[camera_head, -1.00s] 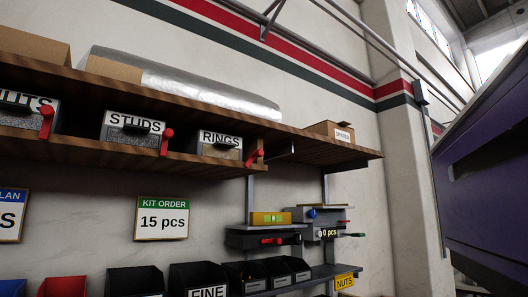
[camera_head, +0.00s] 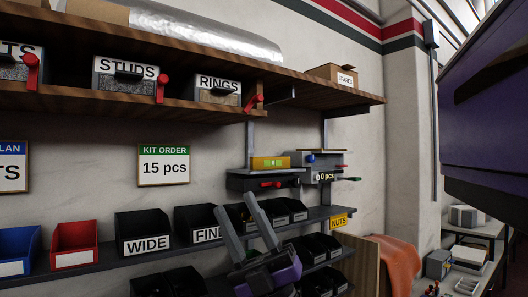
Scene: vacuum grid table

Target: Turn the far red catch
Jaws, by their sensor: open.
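Three red catches show along the wooden upper shelf: one beside the bin ending in "TS" at the left (camera_head: 32,72), one beside the STUDS bin (camera_head: 160,88), and one by the RINGS bin (camera_head: 253,102). The catch by RINGS is the farthest right and leans at a slant; the other two stand nearly upright. My gripper (camera_head: 234,203) is at the lower middle, its two grey fingers apart and pointing up. It appears well below the shelf in the picture, apart from all catches, and holds nothing.
Black bins (camera_head: 145,232) line a lower rack. A purple mass fills the right edge.

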